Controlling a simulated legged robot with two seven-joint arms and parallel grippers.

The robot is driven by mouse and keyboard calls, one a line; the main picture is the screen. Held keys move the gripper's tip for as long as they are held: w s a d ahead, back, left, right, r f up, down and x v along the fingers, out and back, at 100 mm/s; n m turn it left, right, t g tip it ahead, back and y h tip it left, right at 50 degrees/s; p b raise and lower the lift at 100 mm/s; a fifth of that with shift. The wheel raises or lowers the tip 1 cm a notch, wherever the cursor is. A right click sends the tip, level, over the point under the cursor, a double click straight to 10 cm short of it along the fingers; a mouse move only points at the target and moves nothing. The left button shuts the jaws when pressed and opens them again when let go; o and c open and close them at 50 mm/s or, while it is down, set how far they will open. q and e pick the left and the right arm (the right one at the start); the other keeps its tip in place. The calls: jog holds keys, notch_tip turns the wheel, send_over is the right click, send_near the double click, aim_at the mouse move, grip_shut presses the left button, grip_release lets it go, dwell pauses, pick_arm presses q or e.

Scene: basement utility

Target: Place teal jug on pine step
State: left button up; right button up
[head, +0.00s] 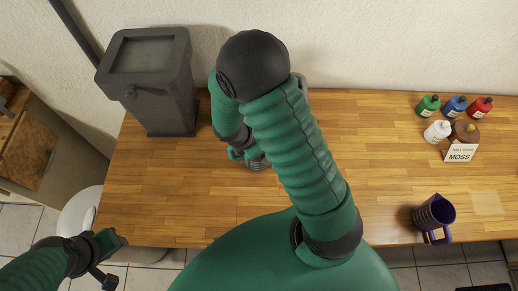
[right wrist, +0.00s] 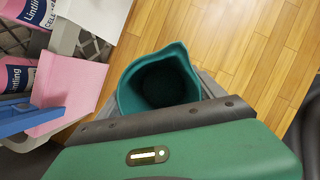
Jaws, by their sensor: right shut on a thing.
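The teal jug (right wrist: 160,85) shows its open mouth in the right wrist view, held between the jaws of my right gripper (right wrist: 165,112). In the head view only a small teal part of the jug (head: 236,153) shows beside my right gripper (head: 252,162), over the left half of the wooden worktop; my arm hides the rest. I cannot tell whether the jug touches the worktop. My left gripper (head: 108,258) is open and empty, off the worktop's front left. I cannot make out the pine step for certain; my right arm covers the middle of the worktop.
A dark grey bin (head: 155,85) stands at the worktop's back left. A purple jug (head: 434,214) stands front right, near a pale square patch (head: 487,203). Small bottles (head: 437,131) and a MOSS card (head: 459,153) stand back right. Pink packs (right wrist: 70,92) sit close to the teal jug.

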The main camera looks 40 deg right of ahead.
jog(key=shift+f, duration=0.75)
jog(key=shift+d+f, duration=0.1)
jog(key=shift+d, duration=0.1)
jog(key=o, duration=1.3)
jog(key=shift+d+f, duration=0.1)
jog(key=shift+d, duration=0.05)
jog(key=shift+o, duration=1)
